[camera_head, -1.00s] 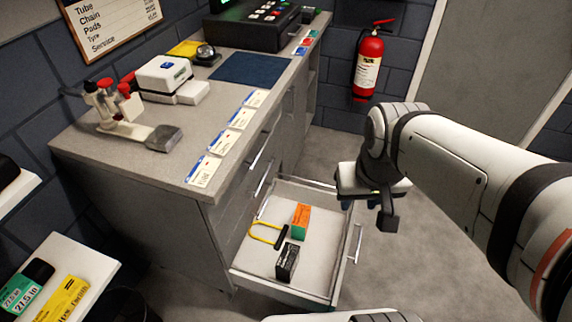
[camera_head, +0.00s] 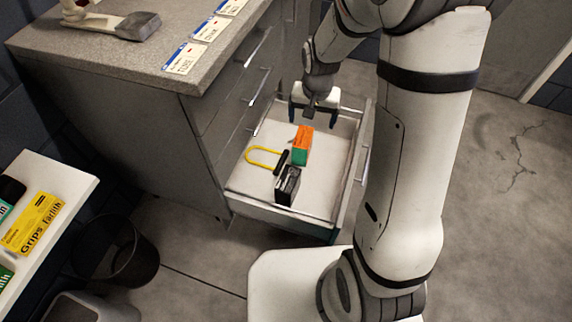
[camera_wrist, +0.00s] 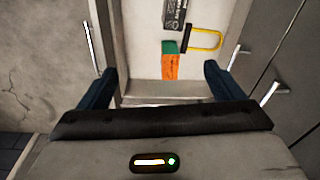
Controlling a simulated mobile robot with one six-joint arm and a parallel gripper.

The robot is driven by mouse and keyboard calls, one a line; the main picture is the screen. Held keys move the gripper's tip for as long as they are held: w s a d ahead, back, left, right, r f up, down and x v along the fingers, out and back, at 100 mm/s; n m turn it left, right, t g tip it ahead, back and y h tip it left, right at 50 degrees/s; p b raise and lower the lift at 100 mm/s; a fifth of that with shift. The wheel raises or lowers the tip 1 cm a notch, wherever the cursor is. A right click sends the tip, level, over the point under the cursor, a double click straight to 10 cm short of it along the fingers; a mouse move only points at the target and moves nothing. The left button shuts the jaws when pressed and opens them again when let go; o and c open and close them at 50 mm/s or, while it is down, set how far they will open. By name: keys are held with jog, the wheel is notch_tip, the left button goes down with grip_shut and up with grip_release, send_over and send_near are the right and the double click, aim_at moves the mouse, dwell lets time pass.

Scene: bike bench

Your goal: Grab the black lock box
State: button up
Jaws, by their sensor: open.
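The black lock box (camera_head: 287,186) stands in the open drawer near its front end, in the head view. In the wrist view the black box (camera_wrist: 174,14) is at the top edge, partly cut off. A yellow U-lock with a black bar (camera_head: 264,157) lies beside it, and an orange and green box (camera_head: 302,145) stands just behind it. My gripper (camera_head: 313,116) is open and empty above the far part of the drawer, apart from the black box. In the wrist view its two blue fingers (camera_wrist: 158,82) are spread wide, with the orange and green box between and beyond them.
The open drawer (camera_head: 240,187) has raised walls around these things. The grey cabinet (camera_head: 150,120) stands to its left, with price cards on top. A white shelf (camera_head: 62,205) with packaged goods and a dark bin (camera_head: 115,255) are at lower left. Open floor lies right.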

jog(key=m+b, duration=0.1)
jog(key=b, duration=0.5)
send_over(290, 179)
jog(key=d, duration=0.2)
notch_tip(290, 179, down, 20)
jog(key=shift+m+g, duration=0.6)
jog(key=f+b, duration=0.1)
jog(key=f, duration=0.5)
jog(key=a+f+b, duration=0.1)
jog(key=f+b, duration=0.1)
jog(key=f, duration=0.4)
jog(key=a+f+b, duration=0.1)
jog(key=f+b, duration=0.1)
jog(key=f, duration=0.4)
jog(key=shift+a+f, duration=0.1)
jog(key=shift+f, duration=0.3)
jog(key=f+b, duration=0.2)
jog(key=f, duration=0.1)
jog(key=f+b, duration=0.1)
jog(key=f, duration=0.1)
jog(key=shift+w+a+f, duration=0.1)
jog(key=shift+w+a, duration=0.15)
jog(key=c, duration=1.4)
